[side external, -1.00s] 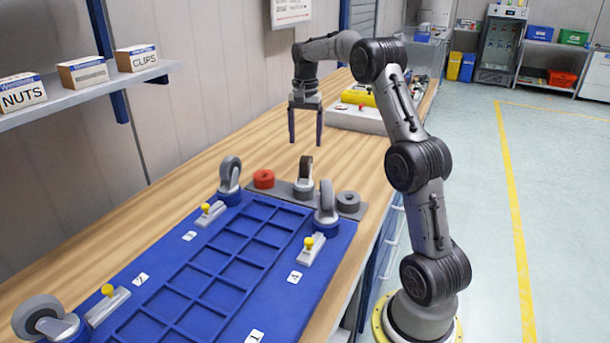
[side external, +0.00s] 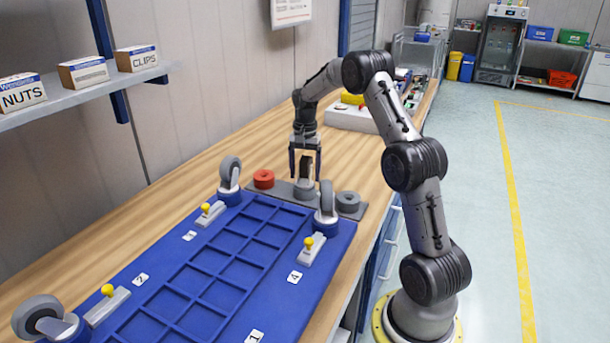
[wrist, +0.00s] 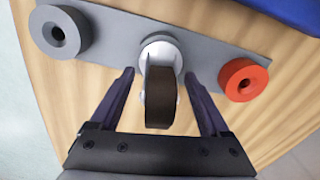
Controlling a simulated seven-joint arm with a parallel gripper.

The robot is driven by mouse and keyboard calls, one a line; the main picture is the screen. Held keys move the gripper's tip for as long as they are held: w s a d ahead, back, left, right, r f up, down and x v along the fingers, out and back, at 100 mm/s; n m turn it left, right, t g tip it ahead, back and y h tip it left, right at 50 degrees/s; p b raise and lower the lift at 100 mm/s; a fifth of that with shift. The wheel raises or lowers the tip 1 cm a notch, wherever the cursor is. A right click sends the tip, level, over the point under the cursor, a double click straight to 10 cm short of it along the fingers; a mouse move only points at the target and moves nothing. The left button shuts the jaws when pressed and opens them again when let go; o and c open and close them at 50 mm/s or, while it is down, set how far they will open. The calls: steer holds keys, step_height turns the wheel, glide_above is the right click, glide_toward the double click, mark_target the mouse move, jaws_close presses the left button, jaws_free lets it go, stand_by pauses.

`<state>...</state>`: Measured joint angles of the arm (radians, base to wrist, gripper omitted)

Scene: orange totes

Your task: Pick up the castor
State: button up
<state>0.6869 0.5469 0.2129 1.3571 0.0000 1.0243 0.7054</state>
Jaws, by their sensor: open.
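The castor (side external: 306,172) stands upright, wheel up, on a grey strip on the wooden bench beyond the blue tote base. In the wrist view the castor (wrist: 160,95) shows a dark wheel and a pale round mount. My gripper (side external: 305,178) is open and lowered around it, one finger on each side. In the wrist view the fingers of my gripper (wrist: 160,75) stand apart from the wheel, with a gap on both sides. The castor's lower part is partly hidden by a finger in the side view.
The grey strip (wrist: 105,32) also holds a red ring (wrist: 243,80) and a grey ring (wrist: 58,33), one each side of the castor. The blue base (side external: 180,262) carries other castors (side external: 326,203) and yellow-knobbed clamps (side external: 312,248). A white tray (side external: 350,118) stands behind on the bench.

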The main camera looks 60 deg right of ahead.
jaws_close()
steer(key=shift+r, duration=0.1)
steer(key=shift+r, duration=0.1)
stand_by(0.4)
step_height(320, 180, up, 10)
steer(key=shift+f, duration=0.1)
stand_by(0.4)
